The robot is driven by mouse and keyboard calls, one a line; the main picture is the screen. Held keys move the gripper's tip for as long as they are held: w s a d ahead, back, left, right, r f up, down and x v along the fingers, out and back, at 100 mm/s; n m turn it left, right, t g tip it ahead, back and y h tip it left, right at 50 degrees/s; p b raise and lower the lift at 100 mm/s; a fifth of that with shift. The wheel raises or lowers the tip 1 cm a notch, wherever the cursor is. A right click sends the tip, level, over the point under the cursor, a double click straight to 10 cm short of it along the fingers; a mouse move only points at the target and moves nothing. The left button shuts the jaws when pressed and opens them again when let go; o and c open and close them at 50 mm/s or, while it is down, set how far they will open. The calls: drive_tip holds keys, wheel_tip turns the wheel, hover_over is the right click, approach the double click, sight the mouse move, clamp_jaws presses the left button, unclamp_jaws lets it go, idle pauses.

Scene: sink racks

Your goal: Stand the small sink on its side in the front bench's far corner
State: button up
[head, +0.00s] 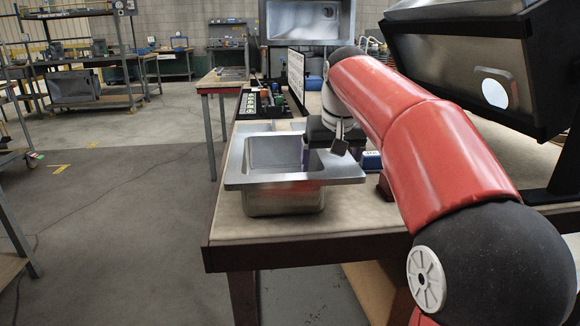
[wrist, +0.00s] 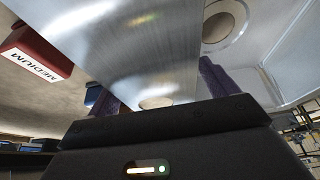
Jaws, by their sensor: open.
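The small sink (head: 284,203) is a steel basin with a broad flat rim. It sits basin-down on the near left part of the front bench (head: 340,248), with its opening upward. My gripper (head: 318,155) is at the sink's right side, reaching down from behind the rim. In the wrist view, a steel sheet of the sink (wrist: 140,45) passes between my two purple fingers (wrist: 162,92). One finger is on the drain-hole side, the other on the outer side. The fingers are open, and I cannot tell whether either touches the steel.
A red block marked MEDIUM (wrist: 36,52) lies beside the sink. A blue block (head: 371,161) is right of my gripper. A large tilted sink (head: 465,75) sits in a black rack at right; another sink (head: 303,20) stands behind. Tools and bins (head: 268,100) crowd the bench's back left.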

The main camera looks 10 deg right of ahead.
drive_tip(key=shift+r, duration=0.1)
drive_tip(key=c, duration=1.7)
drive_tip(key=shift+r+p, duration=3.45)
drive_tip(key=shift+r, duration=6.45)
drive_tip(key=shift+r, duration=0.1)
